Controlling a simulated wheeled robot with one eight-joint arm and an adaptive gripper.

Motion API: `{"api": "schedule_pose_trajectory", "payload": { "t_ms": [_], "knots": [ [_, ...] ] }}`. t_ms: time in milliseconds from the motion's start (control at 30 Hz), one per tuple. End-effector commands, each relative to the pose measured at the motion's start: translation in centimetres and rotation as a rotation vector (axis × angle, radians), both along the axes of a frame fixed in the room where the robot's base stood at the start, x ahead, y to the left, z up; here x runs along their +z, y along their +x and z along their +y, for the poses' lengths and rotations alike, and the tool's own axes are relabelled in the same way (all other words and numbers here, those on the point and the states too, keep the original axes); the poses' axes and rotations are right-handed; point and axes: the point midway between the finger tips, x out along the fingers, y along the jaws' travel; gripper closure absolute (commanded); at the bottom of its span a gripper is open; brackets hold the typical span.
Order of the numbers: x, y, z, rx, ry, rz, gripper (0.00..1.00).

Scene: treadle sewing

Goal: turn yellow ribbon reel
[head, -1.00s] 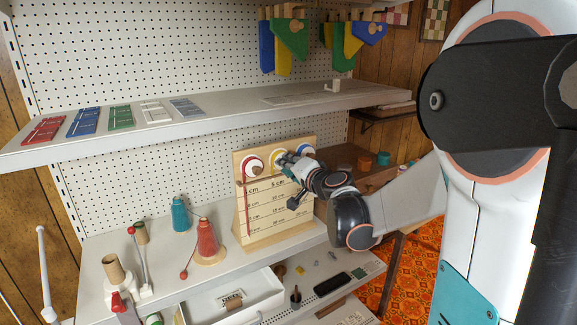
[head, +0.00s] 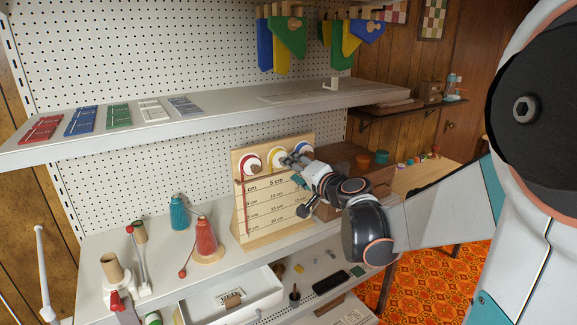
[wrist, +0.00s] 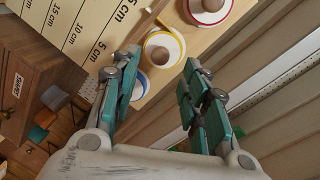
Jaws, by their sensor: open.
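A light wooden board (head: 239,212) with cm markings stands on the bench and carries a row of reels with wooden knobs. The yellow-rimmed reel (head: 276,155) is in the middle, between the red-rimmed reel (head: 251,163) and the blue-rimmed reel (head: 304,147). My gripper (head: 287,160) is at the yellow reel's lower right and partly hides it. In the wrist view my gripper (wrist: 158,66) is open, with the yellow reel (wrist: 162,40) showing between and beyond the fingertips. The left finger partly covers the blue reel (wrist: 142,83). I see no clear contact with the yellow knob.
A shelf (head: 225,112) with coloured cards runs above the board. A teal spool (head: 179,213) and a red spool (head: 206,238) stand to its left. An open white drawer (head: 265,305) is below. A wooden drawer box (head: 345,160) is at the right.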

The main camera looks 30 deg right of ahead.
Motion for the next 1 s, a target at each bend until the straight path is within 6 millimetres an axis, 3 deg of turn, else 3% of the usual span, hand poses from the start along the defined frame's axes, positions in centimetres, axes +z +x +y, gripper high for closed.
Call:
{"api": "schedule_pose_trajectory", "payload": {
  "t_ms": [233,767,867,1000],
  "knots": [
    [0.3,-1.7,0.1,0.0,0.0,0.0,0.59],
    [0.3,-1.7,0.5,0.006,-0.005,0.003,0.59],
    [0.5,-1.2,2.3,0.031,-0.033,0.023,0.59],
    [1.1,-0.1,7.5,0.102,-0.124,0.069,0.59]
  ]
}}
